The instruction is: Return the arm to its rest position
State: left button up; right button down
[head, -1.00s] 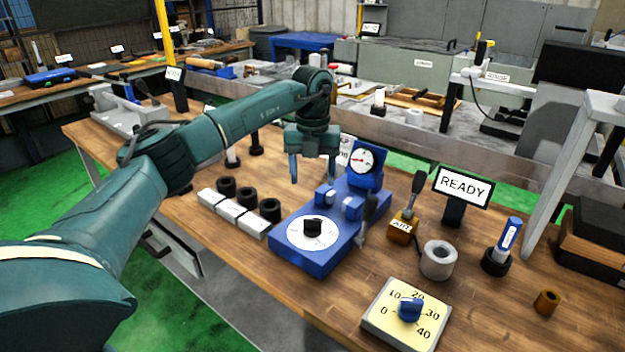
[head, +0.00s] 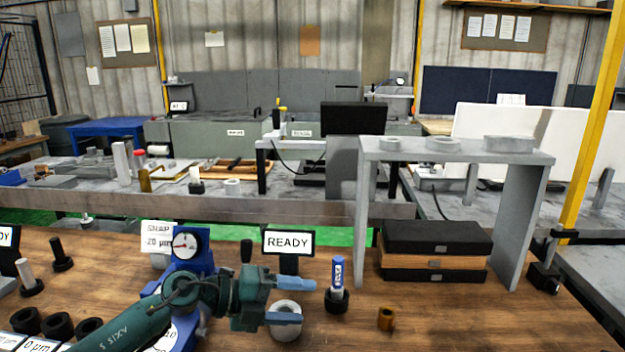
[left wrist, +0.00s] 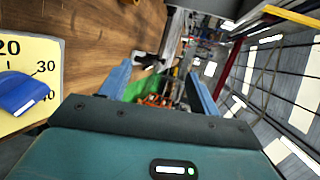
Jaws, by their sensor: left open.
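My left arm comes in from the lower left of the head view. Its left gripper (head: 290,301) is open, with its two blue fingers pointing right and nothing between them. It hangs above the workbench (head: 420,325), in front of the blue gauge fixture (head: 200,252) and partly over a grey ring (head: 287,330). In the left wrist view the two blue fingers (left wrist: 160,82) are spread apart and empty. My right gripper is not in view.
A READY sign (head: 288,242), a blue marker in a black holder (head: 337,285) and a brass bushing (head: 386,319) stand nearby. A grey shelf (head: 455,150) rises over stacked cases (head: 436,250) at the right. The yellow dial plate (left wrist: 40,65) shows in the left wrist view.

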pick_arm(q)
notch_tip(320, 180, up, 6)
jog(key=s+f+n+t+h, duration=0.1)
jog(key=s+n+t+h, duration=0.1)
jog(key=n+t, duration=0.85)
jog(key=s+a+f+n+t+y, duration=0.1)
jog(key=s+a+f+n+y, duration=0.1)
jog(key=a+f+n+y, duration=0.5)
jog(key=s+a+f+n+y, duration=0.3)
jog(key=a+n+y, duration=0.3)
jog(key=n+y, duration=0.3)
jog(key=s+a+f+n+g, duration=0.2)
jog(key=s+f+g, duration=0.4)
jog(key=s, duration=0.6)
jog(key=s+a+f+n+g, duration=0.25)
jog(key=s+f+g, duration=0.35)
jog(key=s, duration=0.5)
jog(key=w+d+f+t+h+p, duration=0.1)
jog(key=w+d+f+t+h, duration=0.2)
jog(key=w+d+f+t, duration=0.2)
jog(key=shift+w+d+f+m+t+h, duration=0.2)
jog(key=shift+d+f+m+t+h, duration=0.1)
jog(key=shift+d+t, duration=0.7)
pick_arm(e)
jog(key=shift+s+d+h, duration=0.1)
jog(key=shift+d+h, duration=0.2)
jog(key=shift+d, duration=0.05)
